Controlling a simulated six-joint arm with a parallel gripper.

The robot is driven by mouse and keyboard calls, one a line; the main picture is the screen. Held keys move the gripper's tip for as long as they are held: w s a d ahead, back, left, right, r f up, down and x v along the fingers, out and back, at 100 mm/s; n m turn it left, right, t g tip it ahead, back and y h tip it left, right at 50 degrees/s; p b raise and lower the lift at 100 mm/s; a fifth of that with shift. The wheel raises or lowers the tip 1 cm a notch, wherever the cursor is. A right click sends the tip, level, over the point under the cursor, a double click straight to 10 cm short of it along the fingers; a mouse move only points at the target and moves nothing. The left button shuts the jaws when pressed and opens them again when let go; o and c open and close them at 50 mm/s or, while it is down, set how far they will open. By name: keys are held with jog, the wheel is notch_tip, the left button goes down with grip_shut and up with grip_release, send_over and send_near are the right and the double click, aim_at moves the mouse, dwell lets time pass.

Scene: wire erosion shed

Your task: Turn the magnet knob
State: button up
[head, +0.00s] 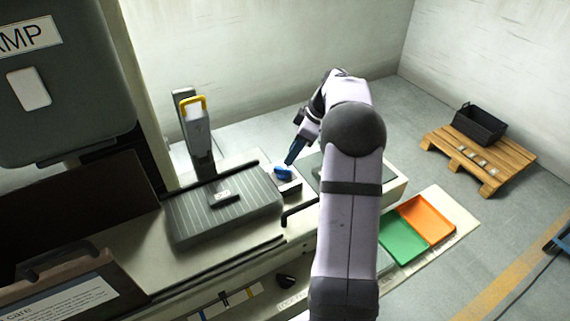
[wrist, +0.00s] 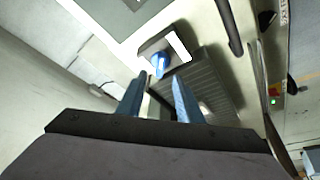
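The magnet knob is a small blue knob (head: 283,175) on a grey block at the right end of the ribbed dark plate (head: 190,222). In the wrist view the knob (wrist: 160,67) sits just beyond my fingertips, roughly between their lines, in front of a white-edged block. My gripper (head: 290,162) has blue fingers pointing down at the knob from just above it. In the wrist view my gripper (wrist: 157,82) is open, its two fingers apart with nothing held between them. The knob seems clear of both fingers, though the exact gap is hard to judge.
A small labelled block (head: 223,197) lies on the ribbed plate. A grey upright with a yellow handle (head: 190,103) stands behind. A black bent bar (head: 300,212) juts near the knob. Green (head: 402,240) and orange (head: 428,219) trays lie right; a pallet (head: 480,158) carries a black crate.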

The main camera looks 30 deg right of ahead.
aim_at(283, 168)
jog(key=shift+p+x, duration=1.2)
jog(key=shift+x, duration=2.15)
grip_shut()
